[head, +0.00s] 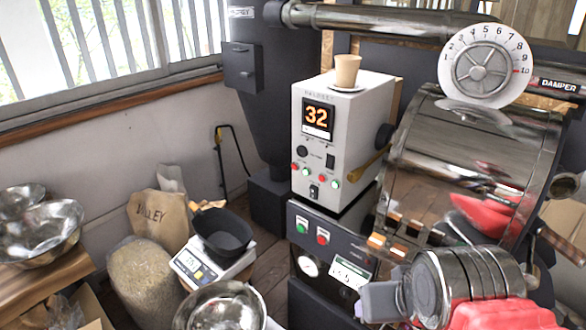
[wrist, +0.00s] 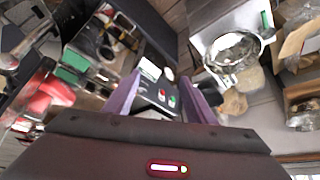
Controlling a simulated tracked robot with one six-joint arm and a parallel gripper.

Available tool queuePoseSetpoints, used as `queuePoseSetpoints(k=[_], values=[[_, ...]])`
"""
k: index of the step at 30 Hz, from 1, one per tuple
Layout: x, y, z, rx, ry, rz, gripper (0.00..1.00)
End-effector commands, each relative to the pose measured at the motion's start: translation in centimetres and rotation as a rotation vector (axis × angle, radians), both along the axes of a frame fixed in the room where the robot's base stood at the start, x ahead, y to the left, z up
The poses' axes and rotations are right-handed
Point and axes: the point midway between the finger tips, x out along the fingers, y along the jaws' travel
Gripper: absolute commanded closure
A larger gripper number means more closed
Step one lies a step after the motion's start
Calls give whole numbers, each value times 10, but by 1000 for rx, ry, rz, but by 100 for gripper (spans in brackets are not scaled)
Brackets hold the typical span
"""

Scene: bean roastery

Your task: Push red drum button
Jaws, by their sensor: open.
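The red drum button (head: 322,238) sits on the dark lower control panel (head: 350,240) of the roaster, right of a green button (head: 301,226). Below them are a round gauge (head: 308,266) and a white label (head: 350,274). The wrist view shows the red button (wrist: 161,95) and green button (wrist: 172,101) upside down, between the fingers in the picture. My gripper (wrist: 162,77) is open and empty, its purple-grey fingers apart on either side of the panel. In the head view, a grey end of it seems to show at the bottom, right of the panel; its fingertips are unclear.
Above the panel, a white box (head: 322,155) showing 32 carries smaller red and green buttons and a cup (head: 347,70). The shiny drum (head: 440,170) stands at right. A scale (head: 195,270) with a black pan (head: 222,232) and a steel bowl (head: 220,308) are at left.

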Motion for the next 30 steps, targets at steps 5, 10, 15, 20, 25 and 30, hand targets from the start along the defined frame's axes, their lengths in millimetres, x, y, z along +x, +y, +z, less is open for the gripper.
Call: queuePoseSetpoints(k=[5,10,15,20,25,30], values=[[0,0,0,0,0,0,62],[0,0,0,0,0,0,74],[0,0,0,0,0,0,86],[0,0,0,0,0,0,97],[0,0,0,0,0,0,100],[0,0,0,0,0,0,100]])
